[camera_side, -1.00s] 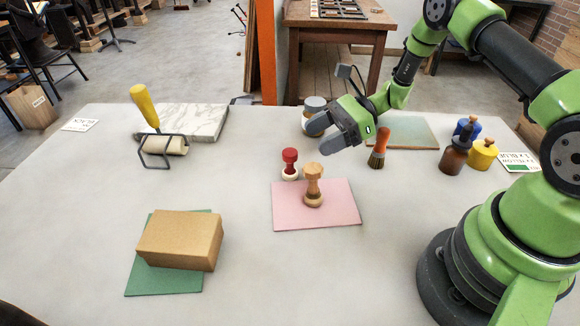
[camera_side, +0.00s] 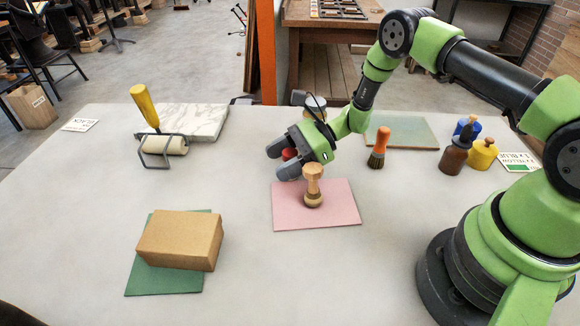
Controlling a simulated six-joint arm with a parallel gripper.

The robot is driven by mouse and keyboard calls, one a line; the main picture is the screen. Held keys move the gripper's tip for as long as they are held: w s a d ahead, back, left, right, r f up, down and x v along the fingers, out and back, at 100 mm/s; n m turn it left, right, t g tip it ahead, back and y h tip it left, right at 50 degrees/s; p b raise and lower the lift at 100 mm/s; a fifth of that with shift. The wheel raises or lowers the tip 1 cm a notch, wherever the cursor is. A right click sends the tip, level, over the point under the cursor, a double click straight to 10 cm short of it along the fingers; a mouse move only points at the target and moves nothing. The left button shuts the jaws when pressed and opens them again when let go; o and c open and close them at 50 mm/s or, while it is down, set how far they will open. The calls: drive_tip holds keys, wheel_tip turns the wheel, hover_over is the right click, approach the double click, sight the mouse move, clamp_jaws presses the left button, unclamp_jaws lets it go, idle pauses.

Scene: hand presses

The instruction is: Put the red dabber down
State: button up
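The red dabber (camera_side: 289,154) is at the back edge of the pink sheet, and only part of its red knob shows. My gripper (camera_side: 281,160) is low over the table, with its two dark fingers on either side of the red knob. The near finger hides the dabber's pale base, so I cannot see whether it touches the table. I also cannot tell whether the fingers press on the knob or stand clear of it.
A wooden stamp (camera_side: 313,188) stands upright on the pink sheet (camera_side: 340,213), close in front of my gripper. An orange-handled brush (camera_side: 379,147) and several bottles (camera_side: 455,155) are to the right. A brown block (camera_side: 180,238) lies front left.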

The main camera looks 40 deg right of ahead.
drive_tip(key=c, duration=1)
drive_tip(key=shift+r, duration=0.5)
wheel_tip(320, 180, up, 8)
drive_tip(key=w+a+m+t+h, duration=0.2)
drive_tip(key=w+m+t+h, duration=0.15)
drive_tip(key=w, duration=0.95)
drive_tip(key=shift+m+t+y, duration=0.35)
drive_tip(key=shift+m+t, duration=0.1)
drive_tip(key=shift+w+a+f, duration=0.1)
drive_tip(key=shift+f, duration=2.1)
drive_tip(key=shift+a+f, duration=0.1)
drive_tip(key=shift+f, duration=2.05)
